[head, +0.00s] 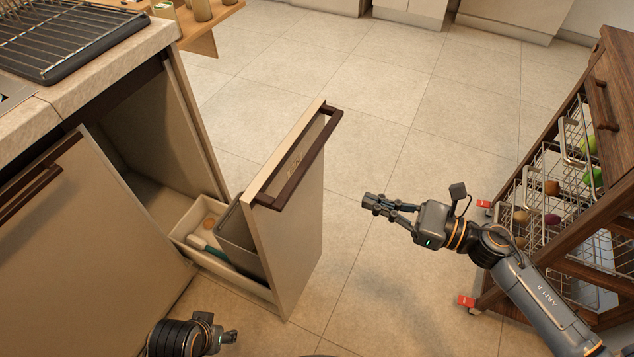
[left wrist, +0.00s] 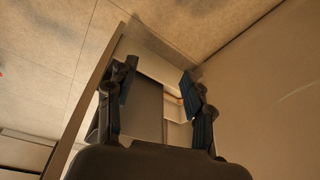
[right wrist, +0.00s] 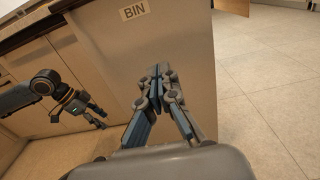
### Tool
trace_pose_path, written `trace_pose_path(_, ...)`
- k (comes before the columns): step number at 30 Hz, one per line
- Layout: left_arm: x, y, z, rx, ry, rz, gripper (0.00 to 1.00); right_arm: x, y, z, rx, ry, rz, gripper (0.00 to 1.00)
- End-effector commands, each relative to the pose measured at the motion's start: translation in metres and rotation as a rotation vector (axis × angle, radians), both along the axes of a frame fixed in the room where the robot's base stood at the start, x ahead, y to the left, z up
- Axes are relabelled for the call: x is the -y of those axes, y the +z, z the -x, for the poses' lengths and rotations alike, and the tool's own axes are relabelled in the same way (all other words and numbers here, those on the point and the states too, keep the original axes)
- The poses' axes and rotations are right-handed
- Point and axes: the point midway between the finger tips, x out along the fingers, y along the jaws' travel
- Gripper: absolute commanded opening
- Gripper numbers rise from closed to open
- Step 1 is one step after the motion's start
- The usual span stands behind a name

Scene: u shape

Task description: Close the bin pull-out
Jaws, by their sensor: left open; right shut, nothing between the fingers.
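The bin pull-out (head: 290,225) stands open from the cabinet at the left in the head view. It has a beige front panel, a dark brown handle (head: 300,165) along its top and a grey bin (head: 238,240) in a white tray behind the panel. My right gripper (head: 368,202) is shut and empty, to the right of the panel and apart from it. In the right wrist view the panel (right wrist: 175,50) with its BIN label is ahead of the fingers. My left gripper (head: 230,338) is open, low at the bottom left; the left wrist view shows its spread fingers (left wrist: 160,95) with the bin beyond.
A cabinet door (head: 90,250) is at the left, below a counter with a dish rack (head: 65,40). A brown wooden cart (head: 570,170) with wire baskets stands at the right. The tiled floor (head: 400,110) between them is clear.

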Motion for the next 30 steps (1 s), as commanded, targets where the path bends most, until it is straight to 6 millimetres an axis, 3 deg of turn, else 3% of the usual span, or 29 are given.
trace_pose_path(16,0.001,-0.042,0.003,-0.022,-0.004,-0.001,0.52,-0.093,0.002,-0.054,-0.003,-0.002,-0.005,0.00)
trace_pose_path(22,0.001,-0.049,0.004,-0.025,-0.005,-0.001,0.52,-0.107,0.001,-0.063,-0.003,-0.004,-0.004,0.00)
trace_pose_path(30,0.001,-0.051,0.004,-0.024,-0.005,-0.001,0.52,-0.109,0.001,-0.064,-0.004,-0.004,-0.003,0.00)
